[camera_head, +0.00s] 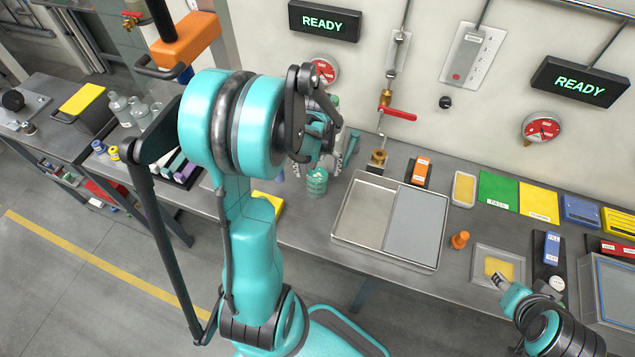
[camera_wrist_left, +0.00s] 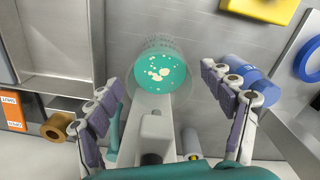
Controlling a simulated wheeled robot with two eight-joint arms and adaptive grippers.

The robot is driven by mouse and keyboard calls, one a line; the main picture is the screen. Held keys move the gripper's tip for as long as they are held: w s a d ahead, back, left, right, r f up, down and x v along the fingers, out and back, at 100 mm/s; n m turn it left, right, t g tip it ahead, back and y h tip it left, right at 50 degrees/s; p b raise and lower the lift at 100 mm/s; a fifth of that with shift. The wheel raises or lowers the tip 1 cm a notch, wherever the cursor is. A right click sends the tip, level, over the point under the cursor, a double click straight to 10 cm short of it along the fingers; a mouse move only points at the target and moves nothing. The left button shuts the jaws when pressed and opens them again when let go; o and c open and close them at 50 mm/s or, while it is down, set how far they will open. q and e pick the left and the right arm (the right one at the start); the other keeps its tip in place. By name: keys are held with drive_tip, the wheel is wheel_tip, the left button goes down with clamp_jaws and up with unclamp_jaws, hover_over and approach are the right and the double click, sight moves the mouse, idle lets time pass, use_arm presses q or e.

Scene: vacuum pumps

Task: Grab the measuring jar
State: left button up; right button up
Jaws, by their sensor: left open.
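The measuring jar (camera_head: 317,183) is a clear cylinder with teal contents, standing upright on the bench left of the metal tray. In the left wrist view the jar (camera_wrist_left: 165,68) is seen from above, its teal inside flecked with pale spots. My left gripper (camera_head: 322,140) is above and close to it in the head view. In the left wrist view its open fingers stand on either side of the jar, with no clear grip on it. My right gripper (camera_head: 502,281) is at the lower right, over a small tray with a yellow pad; its jaws are too small to judge.
A two-part metal tray (camera_head: 362,208) lies right of the jar. A red-handled valve (camera_head: 396,113) rises behind. In the left wrist view, a blue-and-white cylinder (camera_wrist_left: 232,72) lies by the right finger. A yellow block (camera_head: 268,203) sits at the bench's front edge.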

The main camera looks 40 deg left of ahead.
use_arm(q)
clamp_jaws()
drive_tip(key=shift+r, duration=0.2)
idle(0.3)
